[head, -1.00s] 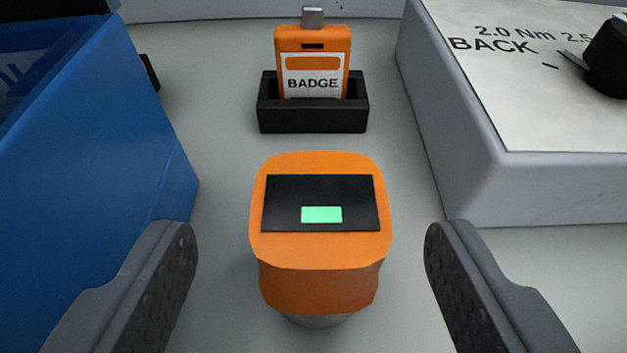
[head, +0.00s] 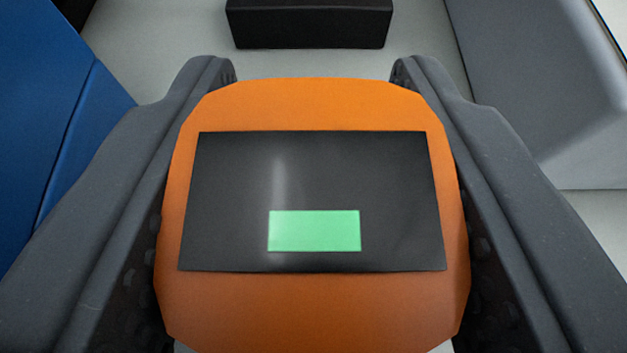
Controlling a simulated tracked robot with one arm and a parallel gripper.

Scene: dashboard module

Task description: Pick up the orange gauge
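The orange gauge (head: 315,305) fills the middle of the head view. Its top face carries a black screen (head: 235,200) with a green rectangle (head: 314,231). My gripper (head: 313,72) has one dark finger along each side of the gauge, and both fingers press against its sides. The gripper is shut on the gauge. The fingertips reach a little past its far edge. The underside of the gauge is hidden, so I cannot tell whether it touches the surface.
A black holder (head: 310,25) stands just beyond the gauge, cut off by the top edge. A blue bin (head: 45,120) is close on the left. A grey box (head: 550,90) is on the right. A strip of bare grey surface (head: 160,45) lies between them.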

